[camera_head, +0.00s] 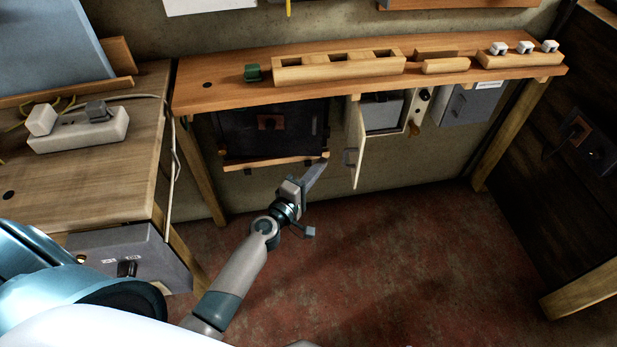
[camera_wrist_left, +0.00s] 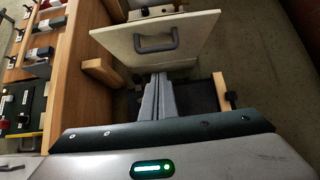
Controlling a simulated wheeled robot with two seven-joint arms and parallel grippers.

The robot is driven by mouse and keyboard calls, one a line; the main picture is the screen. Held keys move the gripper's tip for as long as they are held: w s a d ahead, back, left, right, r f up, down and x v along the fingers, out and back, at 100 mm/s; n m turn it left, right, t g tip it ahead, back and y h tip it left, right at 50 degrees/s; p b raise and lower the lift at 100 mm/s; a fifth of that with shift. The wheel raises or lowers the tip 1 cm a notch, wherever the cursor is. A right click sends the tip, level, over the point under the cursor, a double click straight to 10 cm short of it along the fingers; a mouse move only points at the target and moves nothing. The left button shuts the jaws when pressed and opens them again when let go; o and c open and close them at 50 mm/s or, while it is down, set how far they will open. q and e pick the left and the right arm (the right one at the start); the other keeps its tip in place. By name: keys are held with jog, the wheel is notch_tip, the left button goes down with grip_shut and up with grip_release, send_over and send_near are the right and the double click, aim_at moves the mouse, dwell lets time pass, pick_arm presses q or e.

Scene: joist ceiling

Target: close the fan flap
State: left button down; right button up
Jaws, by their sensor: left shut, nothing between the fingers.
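A cream hinged flap (camera_head: 355,142) stands swung open under the wooden shelf, with a grey handle low on its face. In the left wrist view the flap (camera_wrist_left: 185,40) fills the upper middle, its handle (camera_wrist_left: 156,41) facing me. A dark square panel (camera_head: 290,135) in a wooden frame is left of it; no label shows which is the fan flap. My left gripper (camera_head: 317,173) is shut and empty, just below the dark panel's lower right corner and left of the flap. Its fingers (camera_wrist_left: 158,97) point toward the flap without visible contact.
The wooden shelf (camera_head: 225,95) runs above, bearing blocks and several white plugs. A grey box (camera_head: 470,104) hangs right of the flap. A side table (camera_head: 120,165) with a power strip (camera_head: 78,133) stands left. The red floor in front is clear.

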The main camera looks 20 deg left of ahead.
pick_arm(q)
jog(key=shift+w+d, duration=0.6)
jog(key=shift+d, duration=0.25)
jog(key=shift+w+d, duration=0.6)
jog(key=shift+d, duration=0.2)
